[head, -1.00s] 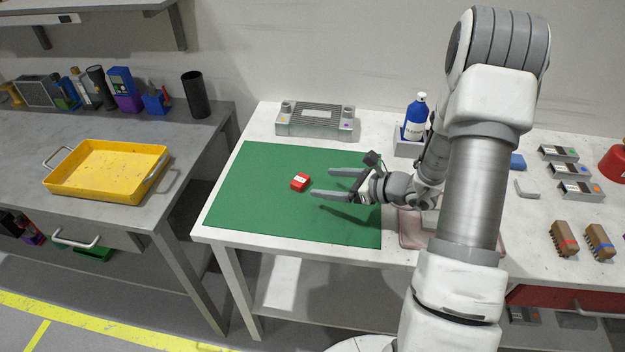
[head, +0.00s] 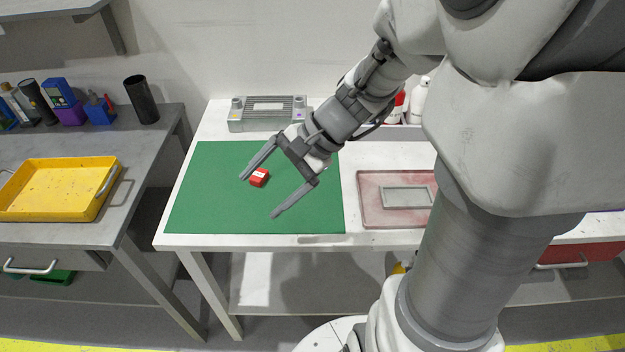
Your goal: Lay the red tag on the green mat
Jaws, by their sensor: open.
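The red tag (head: 259,177), a small red block with a white label on top, lies on the green mat (head: 205,205), right of the mat's middle line or near it. The mat lies flat on the white table. My gripper (head: 258,196) is open and empty, with its two long grey fingers spread wide. In the picture the tag shows between the fingers, nearer the upper one. The fingers appear to be above the mat; how high they are, I cannot tell. No finger visibly touches the tag.
A grey metal fixture (head: 265,113) stands behind the mat. A pink tray (head: 371,215) with a grey frame on it (head: 407,196) lies right of the mat. A yellow tray (head: 60,190) stands on the grey bench at left. My arm hides much of the table's right side.

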